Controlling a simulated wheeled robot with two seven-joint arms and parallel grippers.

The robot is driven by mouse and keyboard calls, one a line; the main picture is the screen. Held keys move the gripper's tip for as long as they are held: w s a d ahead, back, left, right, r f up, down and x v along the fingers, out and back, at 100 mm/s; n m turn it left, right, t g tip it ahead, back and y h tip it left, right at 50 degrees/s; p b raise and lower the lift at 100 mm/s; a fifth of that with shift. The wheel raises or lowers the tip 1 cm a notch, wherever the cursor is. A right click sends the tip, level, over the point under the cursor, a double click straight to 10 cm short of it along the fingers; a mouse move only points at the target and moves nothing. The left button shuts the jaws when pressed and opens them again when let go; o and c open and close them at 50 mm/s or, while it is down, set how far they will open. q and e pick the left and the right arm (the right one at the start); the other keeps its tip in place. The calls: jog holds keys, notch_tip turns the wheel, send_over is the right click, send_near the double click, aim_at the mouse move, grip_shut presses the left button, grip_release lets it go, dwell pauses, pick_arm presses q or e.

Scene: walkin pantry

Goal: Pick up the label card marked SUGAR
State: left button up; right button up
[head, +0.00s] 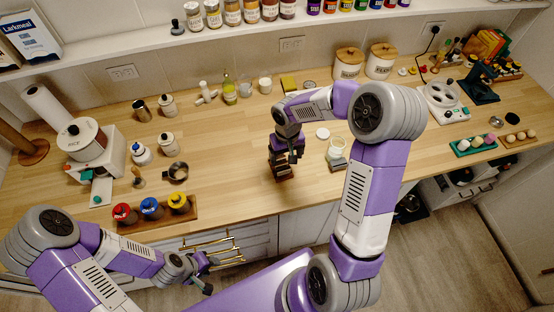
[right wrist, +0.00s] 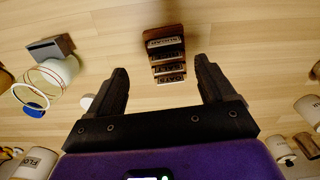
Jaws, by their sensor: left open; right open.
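A dark wooden rack (right wrist: 163,31) of several small label cards stands on the counter. In the right wrist view, the card at the rack's top end appears to read SUGAR (right wrist: 165,42), though its print is small. Other cards (right wrist: 169,78) sit in a row below it. In the head view the rack (head: 283,171) is partly covered by my right gripper (head: 289,156). The right gripper (right wrist: 164,74) is open and empty, its fingers either side of the lower cards in the picture, apart from them. My left gripper (head: 206,272) is open and empty in front of the counter drawers.
A glass jar (head: 337,145) and a small block (head: 338,163) stand right of the rack. A tray with red, blue and yellow-topped jars (head: 155,215) is at the front left. Bare counter (head: 235,160) lies left of the rack. A jar shelf runs along the back.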

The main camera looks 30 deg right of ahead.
aim_at(284, 173)
jog(key=f, duration=0.6)
jog(key=shift+s+a+f, duration=0.2)
jog(key=shift+s+a, duration=0.15)
jog(key=shift+a, duration=0.05)
jog(key=shift+f, duration=0.4)
jog(key=c, duration=1.1)
